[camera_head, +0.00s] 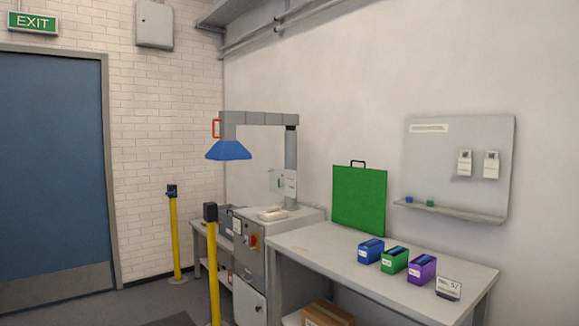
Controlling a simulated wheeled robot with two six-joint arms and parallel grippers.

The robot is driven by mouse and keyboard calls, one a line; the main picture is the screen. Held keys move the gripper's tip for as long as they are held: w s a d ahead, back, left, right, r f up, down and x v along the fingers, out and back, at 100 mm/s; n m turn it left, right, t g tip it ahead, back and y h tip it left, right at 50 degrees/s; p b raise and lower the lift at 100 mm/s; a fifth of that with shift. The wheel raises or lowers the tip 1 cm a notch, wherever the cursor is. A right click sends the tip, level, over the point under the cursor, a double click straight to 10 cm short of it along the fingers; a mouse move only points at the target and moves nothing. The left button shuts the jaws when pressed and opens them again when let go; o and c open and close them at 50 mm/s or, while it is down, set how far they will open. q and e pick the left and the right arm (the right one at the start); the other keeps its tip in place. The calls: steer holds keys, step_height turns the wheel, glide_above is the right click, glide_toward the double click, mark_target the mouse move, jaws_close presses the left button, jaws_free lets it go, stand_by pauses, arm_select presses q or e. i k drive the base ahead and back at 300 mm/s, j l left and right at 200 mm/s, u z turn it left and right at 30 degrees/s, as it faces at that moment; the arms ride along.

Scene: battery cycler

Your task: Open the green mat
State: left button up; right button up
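The green mat (359,199) is a flat green panel with a dark handle at its top edge. It stands upright at the back of the white table, close to the wall. I cannot tell whether it is folded. Neither of my grippers is in the head view.
The table (330,252) holds a blue box (371,251), a green box (394,261), a purple box (421,270) and a small sign (448,288). A grey machine (249,252) with a blue hood (228,150) stands left. Yellow posts (213,270) stand before it.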

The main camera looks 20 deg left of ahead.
mark_target(359, 198)
steer(key=u, duration=0.15)
steer(key=i+j+z, duration=0.15)
steer(key=z, duration=0.4)
steer(key=i+j+z, duration=0.15)
steer(key=j, duration=0.2)
steer(key=i+j+z, duration=0.1)
steer(key=j, duration=0.3)
steer(key=i+j+z, duration=0.15)
steer(key=j, duration=0.25)
steer(key=i+j+z, duration=0.15)
steer(key=j, duration=0.25)
steer(key=j+z, duration=0.15)
steer(key=j, duration=0.25)
steer(key=i, duration=0.05)
